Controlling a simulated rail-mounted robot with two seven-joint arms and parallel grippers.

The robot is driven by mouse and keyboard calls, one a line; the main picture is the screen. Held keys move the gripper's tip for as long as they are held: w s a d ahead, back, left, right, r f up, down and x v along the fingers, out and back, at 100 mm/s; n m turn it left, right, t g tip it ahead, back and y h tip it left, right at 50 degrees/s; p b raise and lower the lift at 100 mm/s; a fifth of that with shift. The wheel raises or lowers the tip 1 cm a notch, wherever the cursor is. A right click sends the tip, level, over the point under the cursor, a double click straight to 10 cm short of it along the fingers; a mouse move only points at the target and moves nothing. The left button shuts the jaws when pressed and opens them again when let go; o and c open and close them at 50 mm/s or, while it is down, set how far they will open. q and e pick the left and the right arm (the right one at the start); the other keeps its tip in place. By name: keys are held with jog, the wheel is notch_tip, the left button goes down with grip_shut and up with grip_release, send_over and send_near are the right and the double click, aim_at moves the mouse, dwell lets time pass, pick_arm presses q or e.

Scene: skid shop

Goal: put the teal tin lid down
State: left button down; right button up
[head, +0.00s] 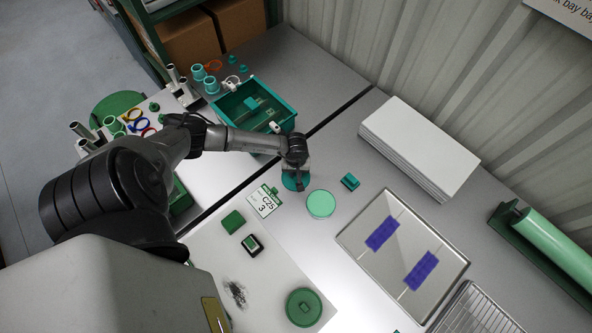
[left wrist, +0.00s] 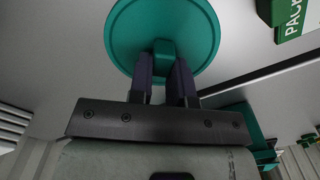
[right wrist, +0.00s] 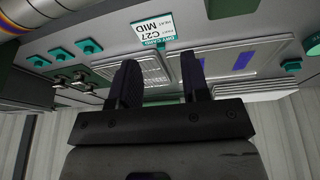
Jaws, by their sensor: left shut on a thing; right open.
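The teal tin lid (left wrist: 125,35) is a round disc with a small block-shaped knob, seen from its knob side in the left wrist view. My left gripper (left wrist: 164,72) is shut on the knob. In the head view the lid (head: 288,182) shows partly under my left gripper (head: 297,178), over the grey bench, just left of a round pale-green tin or disc (head: 321,204). I cannot tell whether the lid touches the bench. My right gripper (right wrist: 160,80) is open with nothing between its fingers; it is outside the head view.
A small teal block (head: 350,182) lies right of the lid. A C25 card (head: 264,201) lies to its left. A teal bin (head: 275,98) stands behind. A tray with purple patches (head: 370,255) and a white stack (head: 420,145) are at right. Another round green lid (head: 303,307) lies in front.

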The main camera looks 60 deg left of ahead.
pick_arm(q)
jog(key=shift+f, duration=0.2)
jog(key=c, duration=1.1)
grip_release()
jog(key=shift+r, duration=0.1)
jog(key=shift+o, duration=0.2)
